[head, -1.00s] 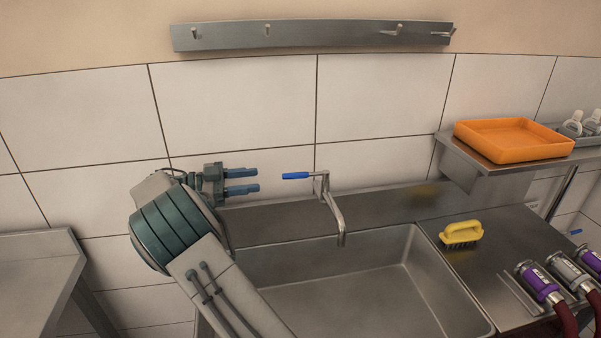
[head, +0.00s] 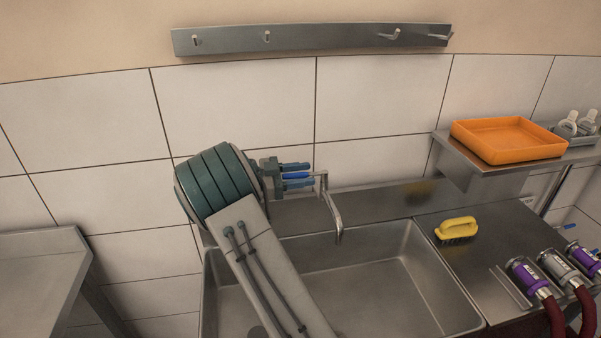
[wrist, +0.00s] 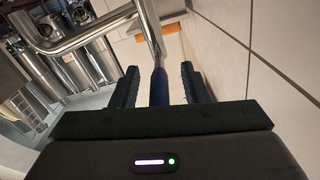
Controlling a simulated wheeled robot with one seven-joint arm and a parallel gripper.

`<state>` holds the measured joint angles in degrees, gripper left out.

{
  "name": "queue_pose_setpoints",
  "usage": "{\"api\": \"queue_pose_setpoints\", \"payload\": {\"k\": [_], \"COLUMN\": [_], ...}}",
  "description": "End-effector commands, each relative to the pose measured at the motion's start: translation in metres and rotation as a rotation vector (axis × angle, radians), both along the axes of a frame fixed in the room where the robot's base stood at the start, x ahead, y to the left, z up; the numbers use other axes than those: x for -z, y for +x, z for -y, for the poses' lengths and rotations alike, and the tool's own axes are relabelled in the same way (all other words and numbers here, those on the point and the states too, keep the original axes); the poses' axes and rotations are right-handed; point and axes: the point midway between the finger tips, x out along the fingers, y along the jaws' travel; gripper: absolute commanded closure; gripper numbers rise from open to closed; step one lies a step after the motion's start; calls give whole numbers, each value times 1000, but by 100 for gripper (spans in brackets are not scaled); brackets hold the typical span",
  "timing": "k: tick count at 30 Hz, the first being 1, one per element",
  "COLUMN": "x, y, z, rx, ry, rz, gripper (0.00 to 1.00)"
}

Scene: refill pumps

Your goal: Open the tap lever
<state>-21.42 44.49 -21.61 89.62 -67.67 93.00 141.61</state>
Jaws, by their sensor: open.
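The tap (head: 333,207) stands at the back of the sink, its spout bent down over the basin. Its blue lever (head: 296,176) points left, toward my arm. My gripper (head: 297,175) is open, with one finger above the lever and one below it in the head view. In the wrist view the lever (wrist: 159,88) lies between the two fingers of my gripper (wrist: 159,85), with a gap showing on each side. The tap's metal pipe (wrist: 95,36) runs off to the upper left there.
The steel sink (head: 440,285) lies below the tap. A yellow brush (head: 457,228) and several hose couplings (head: 530,275) are on the counter to the right. An orange tray (head: 508,140) sits on a shelf above. A hook rail (head: 315,39) is on the wall.

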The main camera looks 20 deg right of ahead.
Motion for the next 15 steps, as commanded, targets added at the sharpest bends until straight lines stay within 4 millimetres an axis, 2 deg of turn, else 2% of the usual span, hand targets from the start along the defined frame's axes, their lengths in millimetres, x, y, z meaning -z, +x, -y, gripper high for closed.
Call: {"api": "queue_pose_setpoints", "payload": {"k": [5,6,10,11,15], "x": [0,0,0,0,0], "y": [0,0,0,0,0], "z": [0,0,0,0,-2], "rx": [0,0,0,0,-1], "ry": [0,0,0,0,0], "rz": [0,0,0,0,0], "gripper": [59,61,98,100,100]}}
